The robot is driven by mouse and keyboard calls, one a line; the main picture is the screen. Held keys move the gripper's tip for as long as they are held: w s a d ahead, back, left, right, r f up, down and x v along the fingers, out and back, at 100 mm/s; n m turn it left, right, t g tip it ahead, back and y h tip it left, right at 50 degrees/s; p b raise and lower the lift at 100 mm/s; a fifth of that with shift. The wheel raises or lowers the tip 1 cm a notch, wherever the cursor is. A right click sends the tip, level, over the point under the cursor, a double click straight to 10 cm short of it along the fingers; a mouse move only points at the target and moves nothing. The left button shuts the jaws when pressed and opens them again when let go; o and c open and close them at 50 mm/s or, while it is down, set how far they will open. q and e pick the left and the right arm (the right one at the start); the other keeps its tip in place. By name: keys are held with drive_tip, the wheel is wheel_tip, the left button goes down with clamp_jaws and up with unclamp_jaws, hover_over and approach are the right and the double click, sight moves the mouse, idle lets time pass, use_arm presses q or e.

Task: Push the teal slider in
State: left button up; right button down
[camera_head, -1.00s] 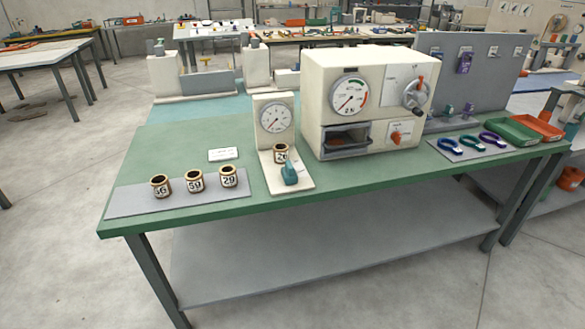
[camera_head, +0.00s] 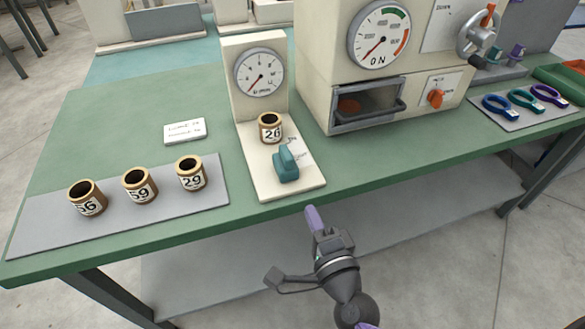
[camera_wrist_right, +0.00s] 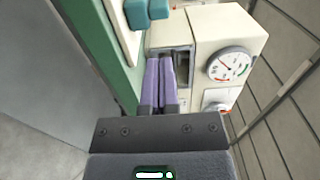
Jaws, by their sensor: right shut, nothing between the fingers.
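The teal slider (camera_head: 287,163) sits on the cream base plate (camera_head: 310,186) of a small gauge stand, in front of a brass cup marked 26 (camera_head: 270,127). The slider also shows at the top of the right wrist view (camera_wrist_right: 148,12). My right gripper (camera_head: 313,215) is at the front edge of the green table, below and slightly right of the slider in the head view, and apart from it. Its purple fingers (camera_wrist_right: 160,80) are together with nothing between them. My left gripper is not in view.
Brass cups marked 56 (camera_head: 87,198), 59 (camera_head: 139,185) and 29 (camera_head: 191,173) stand on a grey mat (camera_head: 120,222) to the left. A cream machine (camera_head: 345,75) with a large dial stands at right. A white card (camera_head: 184,131) lies on the table.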

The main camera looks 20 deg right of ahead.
sight(289, 166)
drive_tip(key=w, duration=1)
drive_tip(key=shift+a, duration=0.2)
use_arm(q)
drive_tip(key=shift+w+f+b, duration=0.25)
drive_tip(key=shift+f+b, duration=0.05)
use_arm(e)
drive_tip(key=shift+w, duration=0.35)
drive_tip(key=shift+w, duration=0.1)
